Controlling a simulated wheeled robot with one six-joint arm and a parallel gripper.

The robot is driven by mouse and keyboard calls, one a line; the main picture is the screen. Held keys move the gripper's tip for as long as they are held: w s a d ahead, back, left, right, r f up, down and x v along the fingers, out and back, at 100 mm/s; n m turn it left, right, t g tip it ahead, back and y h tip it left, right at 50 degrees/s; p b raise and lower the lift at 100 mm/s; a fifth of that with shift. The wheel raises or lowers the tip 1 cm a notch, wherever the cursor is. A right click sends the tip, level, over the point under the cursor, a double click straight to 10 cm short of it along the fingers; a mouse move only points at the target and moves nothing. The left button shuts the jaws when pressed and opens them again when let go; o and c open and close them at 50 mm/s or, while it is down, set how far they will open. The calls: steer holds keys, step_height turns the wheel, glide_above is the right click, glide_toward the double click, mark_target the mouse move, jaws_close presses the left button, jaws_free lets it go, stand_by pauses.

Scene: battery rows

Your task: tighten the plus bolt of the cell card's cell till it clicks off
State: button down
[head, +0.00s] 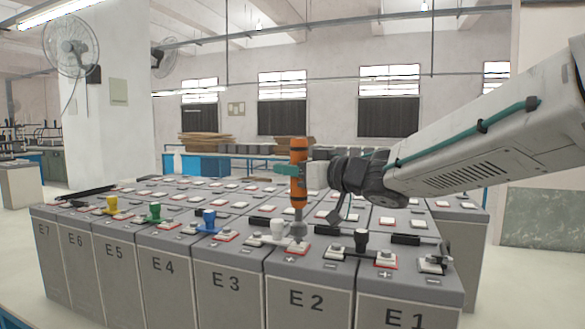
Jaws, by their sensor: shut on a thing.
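My gripper (297,170) is shut on an upright orange tool (298,188) with black bands. The tool's grey socket end (299,230) points down at the red-edged plus terminal (300,249) on cell E2 (304,301). The socket hides the bolt there, and I cannot tell whether it is seated on it. Cell E1 (403,315) has its own red-edged terminal (386,260), and cell E3 (228,284) has one too (225,236). No cell card with a readable number is in view.
Coloured caps stand along the front row: yellow (111,205), green (154,213), blue (208,221), white (278,230) and black (361,241). Black bars (406,239) lie between terminals. More cell rows extend behind. The air above the cells is mostly clear.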

mark_target(292, 154)
steer(key=shift+f, duration=1.2)
stand_by(3.2)
steer(key=shift+r, duration=2.7)
